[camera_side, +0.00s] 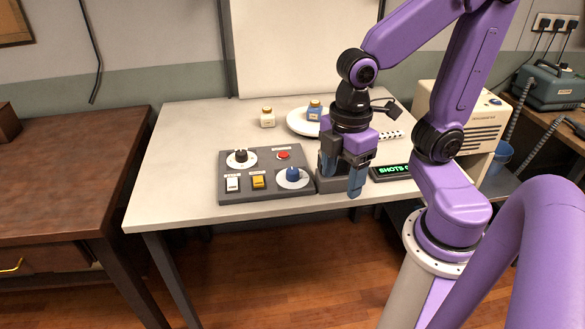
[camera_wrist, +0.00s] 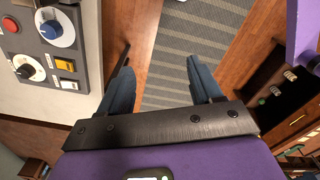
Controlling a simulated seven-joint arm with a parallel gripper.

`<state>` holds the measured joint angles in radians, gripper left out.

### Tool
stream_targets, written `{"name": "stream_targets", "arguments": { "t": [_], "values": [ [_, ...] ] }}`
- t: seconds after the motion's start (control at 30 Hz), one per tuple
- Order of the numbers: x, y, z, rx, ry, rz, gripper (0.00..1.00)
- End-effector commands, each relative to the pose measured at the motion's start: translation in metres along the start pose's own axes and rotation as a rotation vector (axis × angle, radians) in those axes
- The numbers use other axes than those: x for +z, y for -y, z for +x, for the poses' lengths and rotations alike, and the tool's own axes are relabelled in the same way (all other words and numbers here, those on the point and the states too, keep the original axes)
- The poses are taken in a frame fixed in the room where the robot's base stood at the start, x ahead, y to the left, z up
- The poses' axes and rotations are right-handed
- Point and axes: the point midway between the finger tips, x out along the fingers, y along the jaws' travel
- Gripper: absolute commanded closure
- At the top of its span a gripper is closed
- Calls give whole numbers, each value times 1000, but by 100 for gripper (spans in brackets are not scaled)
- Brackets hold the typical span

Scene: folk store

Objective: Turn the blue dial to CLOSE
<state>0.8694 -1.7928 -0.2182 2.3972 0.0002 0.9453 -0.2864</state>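The blue dial (camera_side: 292,174) sits on a white round plate at the right front of the grey control panel (camera_side: 262,196) on the table. It also shows at the upper left of the wrist view (camera_wrist: 51,29), where a small light mark is on its edge. Its lettering is too small to read. My gripper (camera_side: 355,190) hangs to the right of the panel near the table's front edge, apart from the dial. In the wrist view its two blue fingers (camera_wrist: 164,82) are spread with nothing between them.
The panel also bears a black dial (camera_side: 240,156), a red button (camera_side: 283,155), a white switch (camera_side: 232,184) and a yellow switch (camera_side: 258,181). Jars (camera_side: 267,117) and a white plate (camera_side: 297,122) stand behind. A green-lit display (camera_side: 392,171) lies right of my gripper. The table's left side is clear.

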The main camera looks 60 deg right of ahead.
Motion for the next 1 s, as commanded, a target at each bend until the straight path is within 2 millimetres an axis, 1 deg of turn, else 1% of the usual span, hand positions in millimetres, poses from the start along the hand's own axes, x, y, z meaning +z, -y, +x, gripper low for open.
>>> {"name": "stream_targets", "arguments": {
  "t": [0.03, 0.1, 0.17, 0.3, 0.47, 0.5, 0.6, 0.7, 0.8, 0.9, 1.0],
  "values": [
    [-6, -16, -2, -1, 7, -22, 35],
    [-11, -38, -5, -2, 12, -72, 35],
    [-14, -56, -6, -5, 18, -117, 35],
    [-15, -102, -10, -13, 27, -218, 35],
    [-4, -156, -12, -28, 34, -334, 35],
    [1, -169, -12, -33, 35, -364, 35],
    [14, -198, -12, -42, 34, -430, 35],
    [28, -221, -12, -51, 33, -487, 35],
    [39, -236, -12, -56, 31, -527, 35],
    [45, -243, -11, -58, 29, -551, 35],
    [47, -245, -8, -60, 29, -560, 35]
  ]
}}
